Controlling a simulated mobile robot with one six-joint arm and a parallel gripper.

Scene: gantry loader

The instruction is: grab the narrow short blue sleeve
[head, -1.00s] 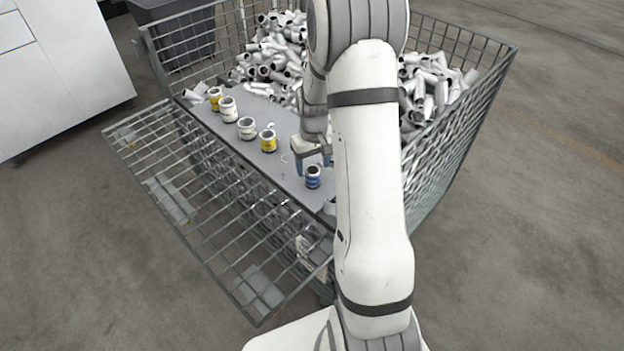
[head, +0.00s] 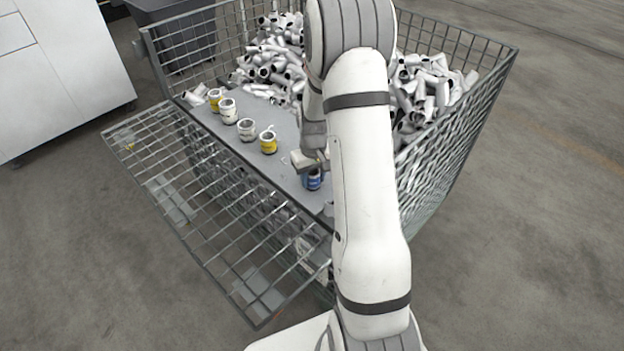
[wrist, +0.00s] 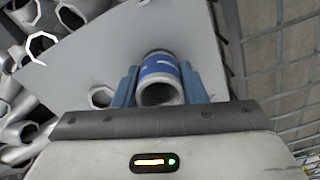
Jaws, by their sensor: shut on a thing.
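The short blue sleeve (head: 312,180) stands on the grey board (head: 287,180) in the mesh cage, near the board's front right end. In the wrist view the sleeve (wrist: 160,68) has a blue band with white marks and an open end towards the camera. My gripper (wrist: 160,88) has its two blue fingers on either side of the sleeve and is shut on it. In the head view my gripper (head: 312,172) is at the sleeve, partly hidden by my arm. I cannot tell whether the sleeve is clear of the board.
Several yellow and white sleeves stand in a row on the board, the nearest a yellow one (head: 268,143). Loose white tubes (head: 425,90) heap behind. The mesh cage wall (head: 455,130) rises close on the right. The front flap (head: 215,215) hangs folded down.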

